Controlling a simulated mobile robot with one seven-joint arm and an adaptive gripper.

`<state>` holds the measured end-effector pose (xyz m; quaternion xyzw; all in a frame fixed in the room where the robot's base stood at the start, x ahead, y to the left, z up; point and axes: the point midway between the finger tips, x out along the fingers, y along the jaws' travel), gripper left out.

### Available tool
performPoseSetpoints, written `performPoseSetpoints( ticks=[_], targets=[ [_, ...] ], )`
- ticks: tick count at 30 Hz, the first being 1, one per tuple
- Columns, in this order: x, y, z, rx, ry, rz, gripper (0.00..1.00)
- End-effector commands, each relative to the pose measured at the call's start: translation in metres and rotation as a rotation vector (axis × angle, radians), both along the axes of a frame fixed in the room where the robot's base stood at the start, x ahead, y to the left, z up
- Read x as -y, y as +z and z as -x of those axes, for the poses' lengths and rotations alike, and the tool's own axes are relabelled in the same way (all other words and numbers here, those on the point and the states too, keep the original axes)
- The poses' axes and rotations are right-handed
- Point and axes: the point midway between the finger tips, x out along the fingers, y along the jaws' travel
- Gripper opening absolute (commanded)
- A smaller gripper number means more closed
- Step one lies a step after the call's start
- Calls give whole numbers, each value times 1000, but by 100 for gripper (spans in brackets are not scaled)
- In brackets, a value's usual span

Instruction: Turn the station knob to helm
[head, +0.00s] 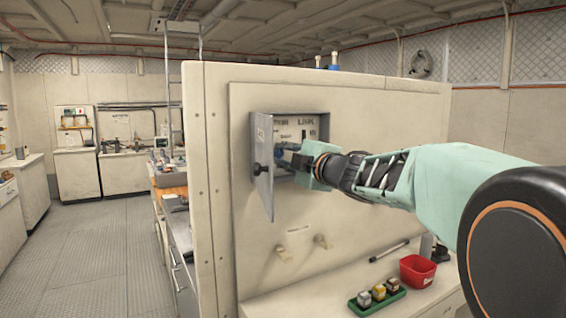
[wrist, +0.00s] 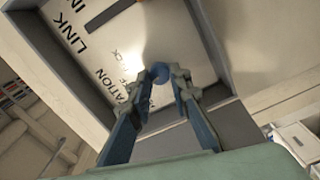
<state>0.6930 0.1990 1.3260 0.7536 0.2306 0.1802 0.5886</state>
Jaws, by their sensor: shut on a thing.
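In the head view my gripper (head: 281,157) reaches into the box from the right and largely hides the knob. The lettering "STATION" (wrist: 127,93) is partly readable beside the knob in the wrist view; smaller words near it are too small to read surely. I cannot tell which way the knob points.
The box door (head: 262,165) stands open on the left, with a dark round handle. A dark slot (wrist: 108,14) lies near the lettering "LINK". Below, a counter holds a red bin (head: 417,271), a green tray (head: 359,308) with small blocks and a marker (head: 389,251). Two pegs (head: 321,241) project from the wall.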

Motion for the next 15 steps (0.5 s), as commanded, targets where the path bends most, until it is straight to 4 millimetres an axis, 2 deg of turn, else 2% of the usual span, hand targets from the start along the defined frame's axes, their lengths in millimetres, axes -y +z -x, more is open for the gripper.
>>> performPoseSetpoints(
  ticks=[15],
  targets=[
    [0,-3,0,224,-1,332,0]
  ],
)
